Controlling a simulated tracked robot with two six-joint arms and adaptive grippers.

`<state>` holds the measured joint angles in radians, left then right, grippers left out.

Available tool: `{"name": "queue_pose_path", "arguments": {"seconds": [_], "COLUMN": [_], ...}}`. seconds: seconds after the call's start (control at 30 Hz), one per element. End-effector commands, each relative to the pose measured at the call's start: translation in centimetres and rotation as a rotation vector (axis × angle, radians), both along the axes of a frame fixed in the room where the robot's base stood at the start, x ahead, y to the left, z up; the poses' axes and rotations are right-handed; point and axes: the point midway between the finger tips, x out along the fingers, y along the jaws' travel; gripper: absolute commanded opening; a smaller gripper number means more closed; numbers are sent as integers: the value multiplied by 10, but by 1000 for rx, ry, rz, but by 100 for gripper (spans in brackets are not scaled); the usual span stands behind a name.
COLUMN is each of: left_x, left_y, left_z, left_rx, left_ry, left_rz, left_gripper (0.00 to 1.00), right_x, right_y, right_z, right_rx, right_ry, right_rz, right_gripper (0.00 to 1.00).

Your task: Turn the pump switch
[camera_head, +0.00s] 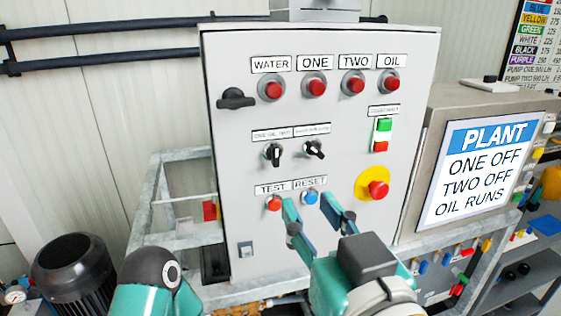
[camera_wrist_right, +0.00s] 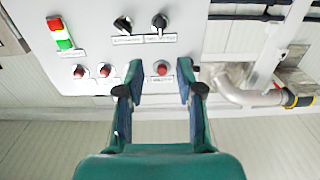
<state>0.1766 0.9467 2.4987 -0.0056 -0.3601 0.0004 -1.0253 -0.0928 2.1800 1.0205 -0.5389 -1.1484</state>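The grey control cabinet (camera_head: 225,120) fills the middle of the head view. Two black rotary switches, a left one (camera_head: 273,154) and a right one (camera_head: 314,149), sit mid-panel under small labels that are hard to read. The left knob looks upright and the right one tilted. My right gripper (camera_head: 308,204) is open and empty, its fingers below these switches, near the TEST and RESET buttons. In the right wrist view my open fingers (camera_wrist_right: 159,78) frame a red button (camera_wrist_right: 161,68), with two black knobs (camera_wrist_right: 141,24) above. My left gripper is not in view.
Red WATER, ONE, TWO and OIL lamps or buttons (camera_head: 315,86) line the panel top. A black handle (camera_head: 236,98) juts out at left. A red emergency stop (camera_head: 376,189) is right of my gripper. The PLANT screen (camera_head: 480,165) reads ONE OFF, TWO OFF, OIL RUNS.

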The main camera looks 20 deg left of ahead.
Motion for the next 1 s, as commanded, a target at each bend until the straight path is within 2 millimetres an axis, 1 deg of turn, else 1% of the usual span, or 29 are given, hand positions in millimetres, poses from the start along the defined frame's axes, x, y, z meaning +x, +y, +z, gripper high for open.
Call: {"name": "queue_pose_path", "arguments": {"seconds": [0.03,0.3,0.5,0.7,0.83,1.0], "left_x": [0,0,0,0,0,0], "left_y": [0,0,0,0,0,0], "left_z": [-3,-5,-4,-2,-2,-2], "left_rx": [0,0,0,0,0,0], "left_ry": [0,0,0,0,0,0], "left_rz": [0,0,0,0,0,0], "left_gripper": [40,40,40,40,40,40], "right_x": [9,59,90,108,112,112], "right_y": [6,39,60,73,76,76], "right_z": [-2,-2,-1,0,-1,-1], "right_rx": [-3,-3,-2,-1,-1,-1], "right_ry": [1,3,2,1,2,1], "right_rz": [-2,-2,-1,1,1,2], "right_gripper": [36,36,36,36,36,36]}}
